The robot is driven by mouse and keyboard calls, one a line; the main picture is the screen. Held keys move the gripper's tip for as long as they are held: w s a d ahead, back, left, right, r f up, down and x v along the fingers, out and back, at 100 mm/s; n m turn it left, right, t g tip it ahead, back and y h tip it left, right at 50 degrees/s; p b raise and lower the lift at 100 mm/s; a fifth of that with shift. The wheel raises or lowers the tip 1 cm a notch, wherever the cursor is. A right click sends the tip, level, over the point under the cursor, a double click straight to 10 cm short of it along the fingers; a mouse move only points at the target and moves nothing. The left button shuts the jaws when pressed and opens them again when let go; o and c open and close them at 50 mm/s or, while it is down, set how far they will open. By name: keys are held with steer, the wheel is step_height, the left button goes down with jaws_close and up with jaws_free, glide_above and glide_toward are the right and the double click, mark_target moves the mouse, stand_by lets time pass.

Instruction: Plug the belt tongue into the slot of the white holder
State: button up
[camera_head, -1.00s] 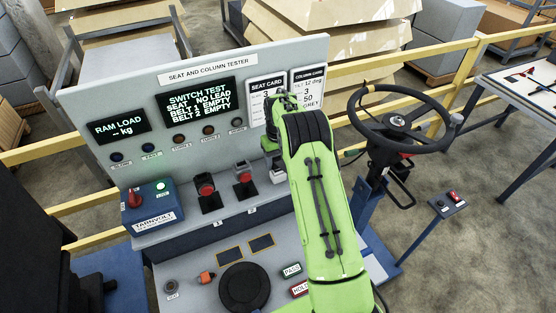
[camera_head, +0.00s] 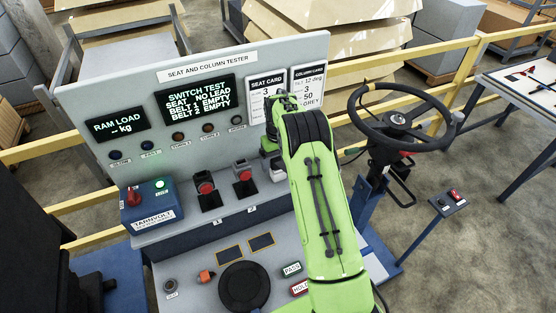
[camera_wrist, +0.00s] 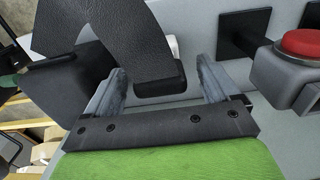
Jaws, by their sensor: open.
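In the wrist view, my gripper (camera_wrist: 161,72) is open, with one grey finger on each side of a black block (camera_wrist: 160,82). The block looks like the grip of the belt tongue. A wide black strap (camera_wrist: 112,25) loops beside it at upper left. A gap shows between the block and each finger. A sliver of white (camera_wrist: 173,46) behind the block may be the white holder; its slot is hidden. In the head view, the white holder (camera_head: 277,170) partly shows on the tester's ledge beside my green arm, below my gripper. The metal of the tongue is not visible.
Two red-topped buckles (camera_head: 205,188) stand on the ledge left of the holder; one red top (camera_wrist: 302,42) is close right of my gripper in the wrist view. The upright panel (camera_head: 155,95) rises behind. A steering wheel (camera_head: 400,122) stands to the right.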

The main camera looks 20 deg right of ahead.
step_height(320, 180, up, 16)
stand_by(0.4)
steer(key=shift+o, duration=0.2)
steer(key=shift+f, duration=0.15)
steer(key=shift+o, duration=0.9)
step_height(320, 180, up, 9)
steer(key=p, duration=0.3)
steer(key=shift+p, duration=0.3)
